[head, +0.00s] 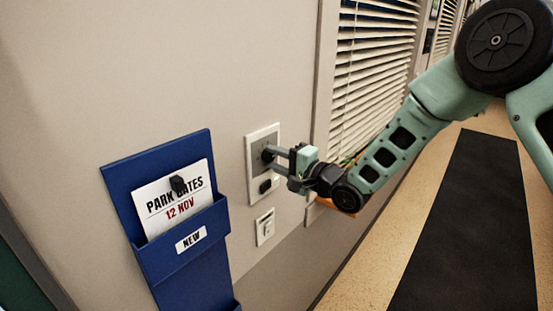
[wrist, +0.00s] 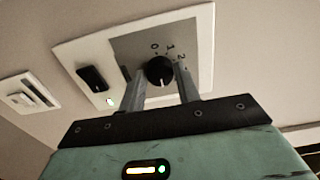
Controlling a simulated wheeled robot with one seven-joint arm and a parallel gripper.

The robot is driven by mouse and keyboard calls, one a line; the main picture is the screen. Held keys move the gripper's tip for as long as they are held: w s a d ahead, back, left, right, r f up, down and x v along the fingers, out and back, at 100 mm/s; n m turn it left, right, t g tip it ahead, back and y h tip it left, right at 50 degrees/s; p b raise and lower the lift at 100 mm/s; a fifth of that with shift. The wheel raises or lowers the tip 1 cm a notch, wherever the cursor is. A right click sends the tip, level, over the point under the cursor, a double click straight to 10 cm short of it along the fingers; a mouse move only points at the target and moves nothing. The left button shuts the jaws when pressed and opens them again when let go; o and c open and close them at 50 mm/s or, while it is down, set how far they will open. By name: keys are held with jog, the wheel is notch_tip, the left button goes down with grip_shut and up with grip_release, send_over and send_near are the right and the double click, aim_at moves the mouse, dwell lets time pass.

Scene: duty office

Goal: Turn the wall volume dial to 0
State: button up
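The wall volume dial is a round black knob (wrist: 160,71) on a grey panel in a white wall plate (wrist: 205,50). The digits 0, 1 and 2 show above it and to its upper right in the wrist view; any further marks are hidden by the right finger. A short pale line shows on the knob's lower part, pointing away from the digits. My gripper (wrist: 161,75) has one finger on each side of the knob, with the tips seeming to touch it. In the head view my gripper (head: 270,154) reaches the same plate (head: 262,136) and mostly hides the dial.
A black rocker switch (wrist: 91,78) with a small lit lamp sits on the same plate. A smaller white switch plate (head: 265,227) is below. A blue wall holder (head: 163,170) with a card hangs to the left. Window blinds (head: 375,70) are to the right.

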jog(key=c, duration=0.4)
jog(key=shift+f+b, duration=0.1)
jog(key=shift+b, duration=0.25)
